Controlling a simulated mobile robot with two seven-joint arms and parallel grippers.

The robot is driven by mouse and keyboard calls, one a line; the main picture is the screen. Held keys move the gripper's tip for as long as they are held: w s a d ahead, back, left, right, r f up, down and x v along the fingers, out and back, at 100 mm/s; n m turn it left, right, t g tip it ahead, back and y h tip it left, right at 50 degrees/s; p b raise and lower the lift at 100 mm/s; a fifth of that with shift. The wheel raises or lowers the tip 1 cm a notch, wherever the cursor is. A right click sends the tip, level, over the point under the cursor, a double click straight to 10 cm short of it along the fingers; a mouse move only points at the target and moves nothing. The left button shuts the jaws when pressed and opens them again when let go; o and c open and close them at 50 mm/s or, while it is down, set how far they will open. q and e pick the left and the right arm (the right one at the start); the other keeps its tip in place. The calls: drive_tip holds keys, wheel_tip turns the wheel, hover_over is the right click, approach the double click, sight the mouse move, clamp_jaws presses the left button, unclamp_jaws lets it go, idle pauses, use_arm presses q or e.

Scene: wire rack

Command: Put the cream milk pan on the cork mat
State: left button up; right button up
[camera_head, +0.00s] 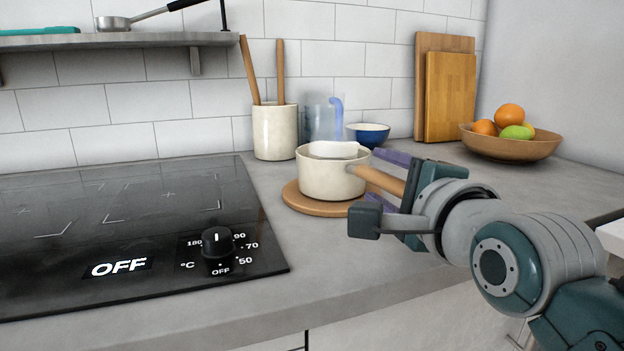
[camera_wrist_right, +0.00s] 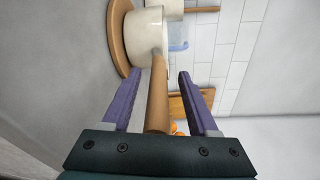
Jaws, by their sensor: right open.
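The cream milk pan (camera_head: 331,180) stands upright on the round cork mat (camera_head: 312,203) on the counter. Its wooden handle (camera_head: 382,180) points right, toward my right gripper (camera_head: 378,182). In the right wrist view, the pan (camera_wrist_right: 143,38) and mat (camera_wrist_right: 118,38) are at the top. There the handle (camera_wrist_right: 157,95) runs between the two purple fingers of my right gripper (camera_wrist_right: 156,92), with a gap on each side. The right gripper is open around the handle. A white rounded thing (camera_head: 333,150) shows at the pan's rim. My left gripper is not in view.
A black cooktop (camera_head: 120,225) with a knob (camera_head: 217,241) reading OFF lies left. Behind the pan are a utensil crock (camera_head: 275,131), a clear jug (camera_head: 322,118) and a blue bowl (camera_head: 368,134). A fruit bowl (camera_head: 511,147) and cutting boards (camera_head: 448,95) stand back right. The front counter is clear.

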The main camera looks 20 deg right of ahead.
drive_tip(key=s+r+p, duration=0.1)
drive_tip(key=s+p, duration=0.1)
drive_tip(key=s, duration=1)
drive_tip(key=s+a+f+n+g+y, duration=0.25)
drive_tip(key=s+f+n+g, duration=1.1)
drive_tip(key=s+n, duration=0.7)
wheel_tip(320, 180, up, 56)
drive_tip(key=w+n+p, duration=0.2)
drive_tip(key=p, duration=5.4)
drive_tip(key=shift+w+a+h, duration=0.15)
drive_tip(key=shift+a+h, duration=0.2)
drive_tip(key=shift+h, duration=0.1)
drive_tip(key=shift+f+n, duration=0.1)
drive_tip(key=shift+n, duration=0.15)
